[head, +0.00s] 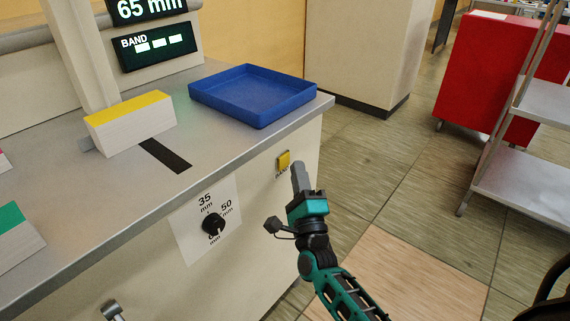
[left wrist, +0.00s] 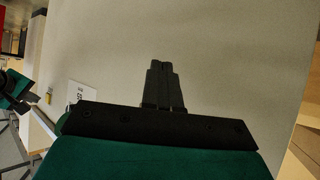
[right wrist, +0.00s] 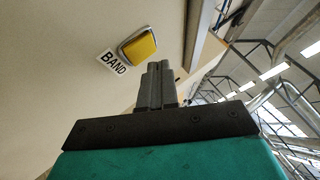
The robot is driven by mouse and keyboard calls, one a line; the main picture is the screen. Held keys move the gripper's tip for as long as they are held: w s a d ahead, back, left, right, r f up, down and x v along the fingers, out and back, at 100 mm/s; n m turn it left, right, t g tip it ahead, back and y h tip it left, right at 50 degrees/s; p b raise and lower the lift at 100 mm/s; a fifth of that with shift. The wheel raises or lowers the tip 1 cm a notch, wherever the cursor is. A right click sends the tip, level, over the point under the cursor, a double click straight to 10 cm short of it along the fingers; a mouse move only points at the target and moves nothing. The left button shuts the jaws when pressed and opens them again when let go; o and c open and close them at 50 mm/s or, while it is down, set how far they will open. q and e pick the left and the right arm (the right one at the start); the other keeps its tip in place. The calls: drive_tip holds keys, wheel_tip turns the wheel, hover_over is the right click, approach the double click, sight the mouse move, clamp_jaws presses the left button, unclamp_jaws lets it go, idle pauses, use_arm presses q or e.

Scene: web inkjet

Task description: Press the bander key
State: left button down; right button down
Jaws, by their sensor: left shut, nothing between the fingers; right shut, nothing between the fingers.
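The bander key is a yellow square button (head: 284,160) in a grey frame on the front of the counter, right of a black dial. In the right wrist view the yellow key (right wrist: 140,47) sits beside a label reading BAND (right wrist: 112,62). My right gripper (head: 298,166) is shut and empty, its fingertips close to the key's right side in the head view. In the right wrist view the fingertips (right wrist: 158,66) appear just below the key, and I cannot tell whether they touch.
The dial (head: 213,222) with mm marks is on the same counter front. On top are a blue tray (head: 252,95), a yellow-topped paper stack (head: 131,122) and a lit BAND display (head: 157,44). A metal shelf cart (head: 530,180) and red cabinet (head: 490,75) stand right; floor between is clear.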

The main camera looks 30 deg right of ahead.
idle(1.5)
drive_tip(key=shift+w+a, duration=0.1)
drive_tip(key=shift+w, duration=0.05)
idle(0.4)
drive_tip(key=shift+w+a, duration=0.1)
drive_tip(key=shift+w, duration=0.15)
drive_tip(key=shift+w+a+b, duration=0.15)
drive_tip(key=shift+w+b, duration=0.25)
idle(0.7)
drive_tip(key=shift+s, duration=0.15)
drive_tip(key=shift+s+d+p, duration=0.3)
drive_tip(key=shift+s+p, duration=0.05)
drive_tip(key=shift+s, duration=0.3)
